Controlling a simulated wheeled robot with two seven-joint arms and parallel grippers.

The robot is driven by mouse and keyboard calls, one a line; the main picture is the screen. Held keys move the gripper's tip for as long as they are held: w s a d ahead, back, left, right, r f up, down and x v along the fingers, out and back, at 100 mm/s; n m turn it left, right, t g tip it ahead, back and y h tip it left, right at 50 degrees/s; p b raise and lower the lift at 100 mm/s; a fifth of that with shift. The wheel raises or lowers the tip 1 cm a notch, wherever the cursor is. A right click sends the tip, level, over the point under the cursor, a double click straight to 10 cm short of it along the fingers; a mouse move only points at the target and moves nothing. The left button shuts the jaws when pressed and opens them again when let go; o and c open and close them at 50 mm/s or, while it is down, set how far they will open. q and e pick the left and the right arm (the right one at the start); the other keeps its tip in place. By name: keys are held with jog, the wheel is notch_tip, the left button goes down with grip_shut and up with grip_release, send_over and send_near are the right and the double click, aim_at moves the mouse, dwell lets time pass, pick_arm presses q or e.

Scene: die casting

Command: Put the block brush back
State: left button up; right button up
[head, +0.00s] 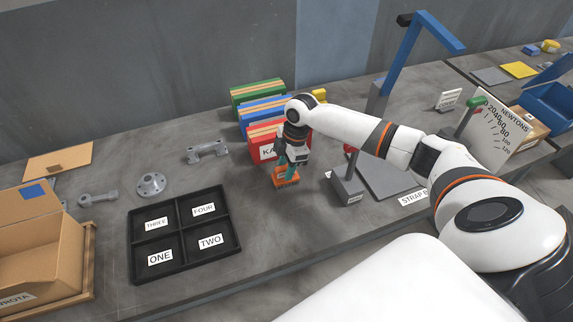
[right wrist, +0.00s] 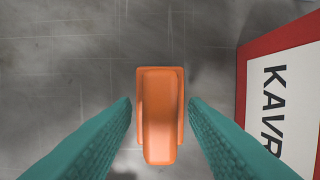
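The block brush, an orange block with a raised grip (right wrist: 160,125), lies on the grey bench in the right wrist view. In the head view its orange body (head: 287,181) shows just below my right gripper (head: 285,167). That gripper points down over the brush. Its teal fingers (right wrist: 160,105) stand on either side of the brush, with a narrow gap on each side, so it is open. The brush's underside is hidden. My left gripper is not in view.
A red KAVR-labelled binder (head: 262,143) stands close beside the gripper, with blue and green binders behind. A grey block with a red knob (head: 347,188) stands to the right. A black four-compartment tray (head: 136,232) lies left, with bare bench between.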

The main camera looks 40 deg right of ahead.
jog(key=shift+r, duration=0.2)
jog(key=b+v, duration=0.1)
jog(key=v, duration=1.1)
jog(key=shift+a, duration=0.1)
